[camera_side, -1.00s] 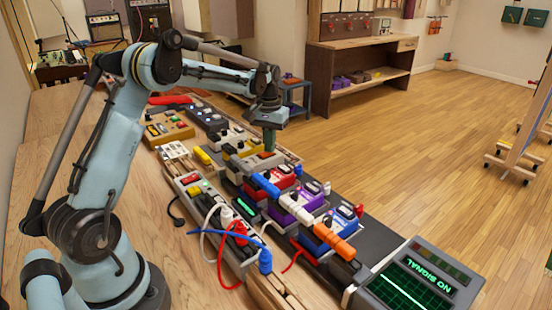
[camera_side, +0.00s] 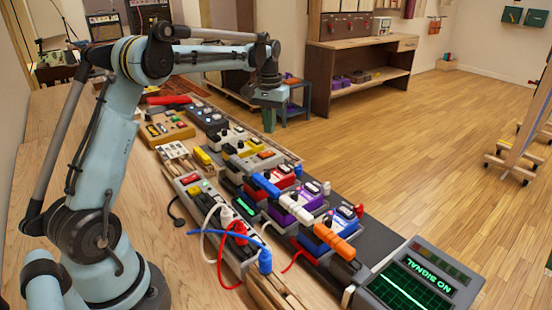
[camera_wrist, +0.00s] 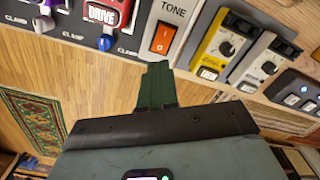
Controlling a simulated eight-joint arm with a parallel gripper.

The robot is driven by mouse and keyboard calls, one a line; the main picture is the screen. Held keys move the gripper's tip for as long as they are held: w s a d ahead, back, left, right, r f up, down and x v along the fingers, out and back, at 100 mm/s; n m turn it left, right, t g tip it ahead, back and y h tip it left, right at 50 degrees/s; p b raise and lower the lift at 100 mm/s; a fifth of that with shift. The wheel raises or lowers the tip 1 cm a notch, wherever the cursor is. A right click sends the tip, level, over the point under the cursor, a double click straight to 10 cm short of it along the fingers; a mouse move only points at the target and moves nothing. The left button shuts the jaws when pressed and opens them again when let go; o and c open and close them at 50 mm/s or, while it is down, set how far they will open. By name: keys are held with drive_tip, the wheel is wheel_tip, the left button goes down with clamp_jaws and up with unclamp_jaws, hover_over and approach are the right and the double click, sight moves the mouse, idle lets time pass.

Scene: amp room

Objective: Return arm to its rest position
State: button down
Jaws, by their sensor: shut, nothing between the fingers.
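My gripper (camera_side: 269,119) hangs in the air above the far right edge of the pedal bench in the side view, apart from everything. Its dark green fingers are together and empty, and they also show in the wrist view (camera_wrist: 154,86). My blue arm is raised and reaches across the bench. Below and nearer lie several effect pedals, among them a red one (camera_side: 282,178), a purple one (camera_side: 310,198) and a blue one (camera_side: 340,222). In the wrist view a red DRIVE pedal (camera_wrist: 108,12) and a TONE switch box (camera_wrist: 168,30) lie beyond the fingertips.
A power strip (camera_side: 196,190) with white, red and blue plugs runs along the pedals. A small blue side table (camera_side: 294,100) stands behind my gripper.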

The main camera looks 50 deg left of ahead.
drive_tip(key=shift+r, duration=0.5)
drive_tip(key=s+d+r+m+t, duration=0.2)
drive_tip(key=s+d+r, duration=0.15)
drive_tip(key=d, duration=0.25)
drive_tip(key=s+d+r+m+t, duration=0.1)
drive_tip(key=s+d+r, duration=0.1)
drive_tip(key=s+d, duration=0.3)
drive_tip(key=s+d+f+m+t, duration=0.3)
drive_tip(key=s+d+f+t, duration=0.1)
drive_tip(key=s+d, duration=0.4)
drive_tip(key=shift+s+d+f, duration=0.25)
drive_tip(key=shift+s+f, duration=0.4)
drive_tip(key=shift+f, duration=0.15)
